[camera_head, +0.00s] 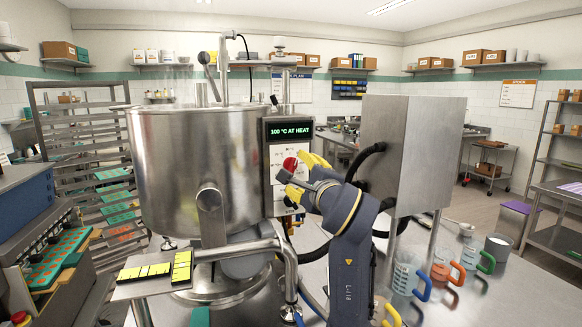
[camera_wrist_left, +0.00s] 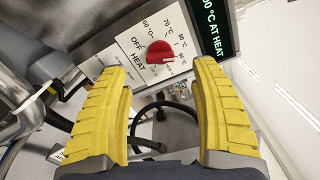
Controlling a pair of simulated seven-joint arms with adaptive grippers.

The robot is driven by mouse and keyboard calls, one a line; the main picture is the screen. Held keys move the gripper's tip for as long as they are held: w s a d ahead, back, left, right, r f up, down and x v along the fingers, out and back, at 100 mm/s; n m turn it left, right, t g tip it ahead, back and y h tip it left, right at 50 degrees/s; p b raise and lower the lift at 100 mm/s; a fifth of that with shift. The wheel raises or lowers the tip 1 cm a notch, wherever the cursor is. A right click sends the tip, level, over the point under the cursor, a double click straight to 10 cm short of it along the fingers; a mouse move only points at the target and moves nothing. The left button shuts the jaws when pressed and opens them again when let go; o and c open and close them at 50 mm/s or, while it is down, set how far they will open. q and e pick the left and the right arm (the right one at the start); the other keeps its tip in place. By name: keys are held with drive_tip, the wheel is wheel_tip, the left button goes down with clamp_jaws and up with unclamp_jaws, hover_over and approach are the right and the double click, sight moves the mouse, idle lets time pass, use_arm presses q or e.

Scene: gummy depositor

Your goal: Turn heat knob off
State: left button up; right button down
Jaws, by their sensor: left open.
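The red heat knob (camera_head: 291,163) sits on a white dial plate (camera_head: 281,186) on the front of the steel kettle's control column. In the left wrist view the red knob (camera_wrist_left: 160,52) is plain, with a small white mark at its lower right edge. OFF is printed left of the knob, and temperature figures run around its top and right. My left gripper (camera_head: 303,178) is open and empty, its yellow fingers close to the dial. In the left wrist view its fingertips (camera_wrist_left: 163,72) stand apart, either side of the knob in the picture. Contact is not visible.
A green display (camera_head: 290,131) above the knob reads 100 °C AT HEAT. The large steel kettle (camera_head: 190,170) is to the left, a steel cabinet (camera_head: 410,150) with black hoses to the right. Jugs with coloured handles, including a blue-handled one (camera_head: 405,272), stand on the table.

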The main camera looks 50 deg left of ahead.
sight(292, 167)
use_arm(q)
drive_tip(key=x, duration=0.8)
drive_tip(key=shift+w, duration=0.1)
drive_tip(key=shift+c, duration=0.4)
clamp_jaws()
